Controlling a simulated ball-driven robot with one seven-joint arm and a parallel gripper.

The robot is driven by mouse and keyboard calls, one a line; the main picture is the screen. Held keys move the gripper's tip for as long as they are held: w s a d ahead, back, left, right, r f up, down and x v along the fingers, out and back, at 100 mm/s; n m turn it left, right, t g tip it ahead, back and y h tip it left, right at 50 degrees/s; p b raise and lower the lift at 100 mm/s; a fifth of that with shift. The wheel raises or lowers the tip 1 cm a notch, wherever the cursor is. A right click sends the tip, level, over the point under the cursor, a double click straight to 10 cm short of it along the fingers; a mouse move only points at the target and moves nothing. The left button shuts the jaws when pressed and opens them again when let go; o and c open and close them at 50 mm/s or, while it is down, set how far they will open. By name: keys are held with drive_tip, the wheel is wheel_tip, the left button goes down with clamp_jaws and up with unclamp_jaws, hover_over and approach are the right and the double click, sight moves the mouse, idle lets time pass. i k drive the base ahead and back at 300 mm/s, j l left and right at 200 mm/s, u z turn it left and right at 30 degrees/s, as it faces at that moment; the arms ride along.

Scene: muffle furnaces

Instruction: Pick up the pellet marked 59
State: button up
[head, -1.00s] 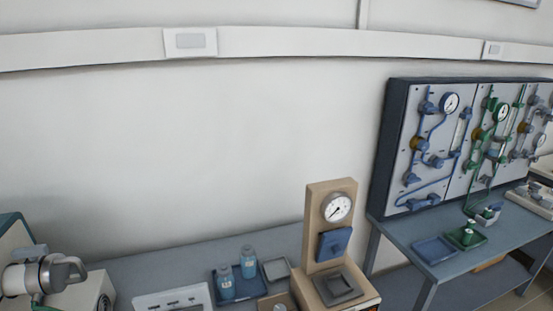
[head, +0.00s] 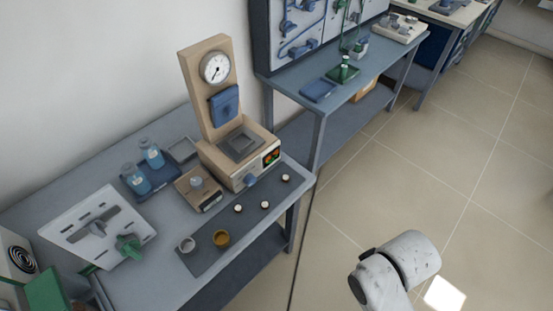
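Several small pale pellets lie in a row on a dark grey mat (head: 207,262) along the front of the near bench: one at the right end (head: 286,178), one in the middle (head: 265,205) and one further left (head: 238,209). Any numbers on them are too small to read, so I cannot tell which is marked 59. My arm shows at the lower right, over the floor and away from the bench. My gripper is not in view.
A tan press with a gauge (head: 215,68) stands behind the pellets. Blue bottles (head: 152,154) sit further back. Open tiled floor (head: 400,170) lies to the right.

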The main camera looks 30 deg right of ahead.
sight(285, 179)
drive_tip(key=i+l+u, duration=0.25)
drive_tip(key=i, duration=0.2)
drive_tip(key=i+l+u, duration=0.3)
drive_tip(key=i+l, duration=0.05)
drive_tip(key=i, duration=0.05)
